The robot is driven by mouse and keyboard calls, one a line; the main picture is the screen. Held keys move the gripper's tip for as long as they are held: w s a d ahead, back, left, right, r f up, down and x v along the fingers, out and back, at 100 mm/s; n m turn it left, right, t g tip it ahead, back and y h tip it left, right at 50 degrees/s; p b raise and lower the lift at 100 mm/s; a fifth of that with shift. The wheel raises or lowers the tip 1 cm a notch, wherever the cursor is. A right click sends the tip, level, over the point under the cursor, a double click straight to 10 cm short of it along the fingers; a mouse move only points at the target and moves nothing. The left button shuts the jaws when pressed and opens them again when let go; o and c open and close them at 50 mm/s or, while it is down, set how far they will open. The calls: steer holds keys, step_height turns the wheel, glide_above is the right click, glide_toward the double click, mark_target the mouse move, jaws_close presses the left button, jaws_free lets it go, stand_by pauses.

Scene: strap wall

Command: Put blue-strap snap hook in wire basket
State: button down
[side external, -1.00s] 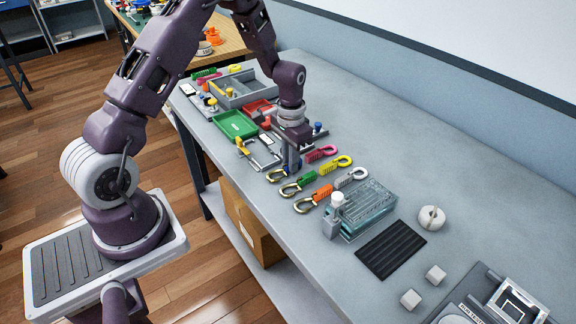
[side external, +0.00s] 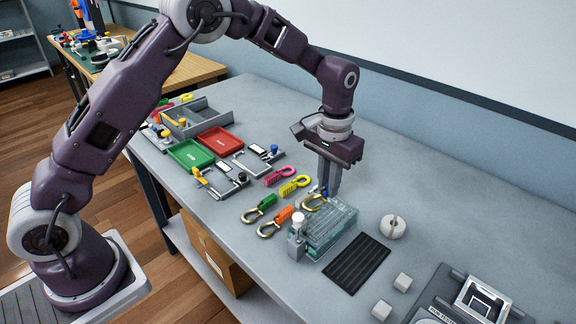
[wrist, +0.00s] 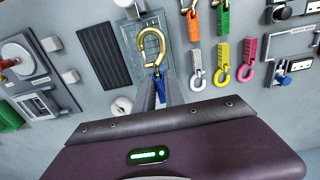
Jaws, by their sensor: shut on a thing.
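My gripper (side external: 328,187) is shut on the blue-strap snap hook (side external: 314,203). In the wrist view the blue strap (wrist: 159,84) sits between the fingertips (wrist: 159,92), and the brass hook (wrist: 151,45) points away from them. The wire basket (side external: 334,231) is a teal, see-through box on the bench. In the side view the hook overlaps the basket's far-left edge and appears above it. In the wrist view the hook lies over part of the basket (wrist: 129,38). I cannot tell the exact height gap.
Orange (side external: 275,222), green (side external: 259,208), yellow (side external: 295,185) and pink (side external: 279,175) strap hooks lie left of the basket. A white-capped bottle (side external: 298,230) stands at its near-left corner. A black ribbed mat (side external: 356,263) and a white round piece (side external: 393,227) lie to its right.

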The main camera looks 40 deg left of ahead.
mark_target(330, 213)
steer(key=shift+d+f, duration=0.15)
steer(key=shift+d, duration=0.65)
steer(key=shift+f, duration=1.8)
steer(key=shift+a+f, duration=0.1)
steer(key=shift+f, duration=0.1)
steer(key=c, duration=0.9)
jaws_free()
steer(key=shift+c, duration=0.2)
step_height(330, 213, up, 6)
steer(key=shift+r, duration=0.1)
steer(key=shift+c, duration=1.3)
step_height(330, 213, up, 6)
steer(key=shift+f, duration=0.1)
steer(key=c, duration=0.8)
steer(key=shift+c, duration=0.2)
